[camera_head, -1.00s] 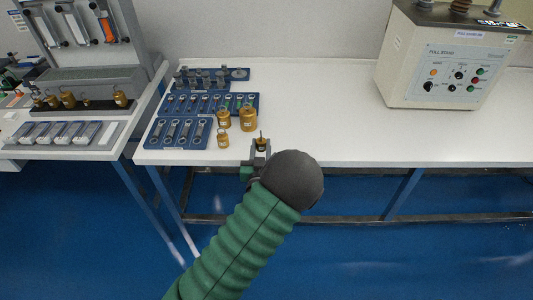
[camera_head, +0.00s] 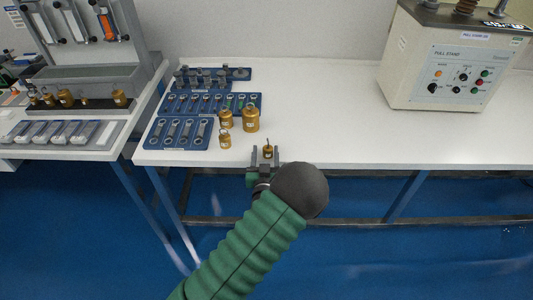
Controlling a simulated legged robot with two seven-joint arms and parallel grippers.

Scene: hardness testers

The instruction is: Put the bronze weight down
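A small bronze weight (camera_head: 268,151) with a thin dark stem stands upright at the front edge of the white table, between the fingertips of my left gripper (camera_head: 266,157). The fingers are spread to either side of it, with a gap showing, so the gripper looks open around the weight. The weight's lower part is partly hidden by the gripper. Three other bronze weights stand just to the left: a large one (camera_head: 251,120), a medium one (camera_head: 226,119) and a small one (camera_head: 225,140). My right gripper is not in view.
Blue trays (camera_head: 153,142) of metal parts lie left of the weights. A cream control box (camera_head: 408,62) stands at the back right. The white table (camera_head: 330,115) is clear between them. A grey rack (camera_head: 146,75) stands on the left bench.

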